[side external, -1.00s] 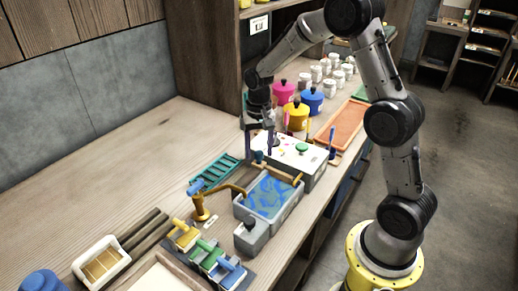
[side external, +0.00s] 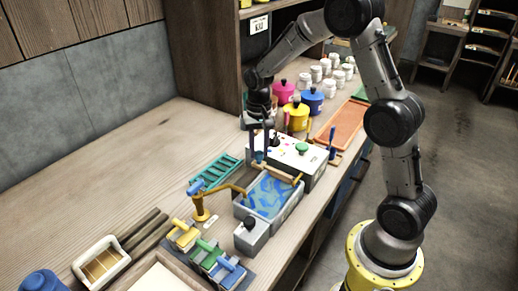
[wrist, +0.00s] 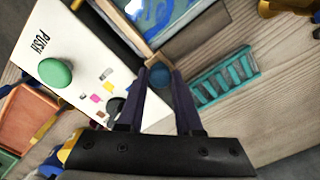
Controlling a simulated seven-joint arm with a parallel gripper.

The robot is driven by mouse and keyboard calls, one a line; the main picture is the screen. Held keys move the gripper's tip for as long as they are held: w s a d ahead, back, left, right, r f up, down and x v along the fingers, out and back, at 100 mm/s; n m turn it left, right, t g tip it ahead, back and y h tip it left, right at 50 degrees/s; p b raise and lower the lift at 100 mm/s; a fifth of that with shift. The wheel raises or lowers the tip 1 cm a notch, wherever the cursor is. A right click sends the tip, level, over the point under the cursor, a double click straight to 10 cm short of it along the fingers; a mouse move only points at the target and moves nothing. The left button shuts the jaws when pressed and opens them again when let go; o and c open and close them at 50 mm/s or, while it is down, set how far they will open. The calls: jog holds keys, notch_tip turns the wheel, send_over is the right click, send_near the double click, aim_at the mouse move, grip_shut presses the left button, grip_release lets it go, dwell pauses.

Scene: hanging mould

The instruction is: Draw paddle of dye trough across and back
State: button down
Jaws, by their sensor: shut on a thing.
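The dye trough (side external: 243,209) is a grey tray of blue marbled liquid on the bench; part of it shows at the top of the wrist view (wrist: 197,12). Its paddle is a wooden bar (side external: 283,174) lying across the trough's far end, with a round blue knob (wrist: 160,74) at its left end. My gripper (side external: 260,158) points down at that end, its two dark fingers (wrist: 162,76) closed on either side of the knob. The fingers partly hide the knob in the side view.
A white box with a green PUSH button (wrist: 56,72) stands right behind the paddle, close to my fingers. A teal rack (side external: 216,172) lies to the left. A yellow tap (side external: 200,207) with a spout reaches toward the trough.

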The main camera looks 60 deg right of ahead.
dwell(0.8)
jog(key=a, duration=0.9)
jog(key=shift+a, duration=0.3)
jog(key=c, duration=0.6)
grip_release()
notch_tip(320, 180, up, 14)
jog(key=shift+f, duration=0.1)
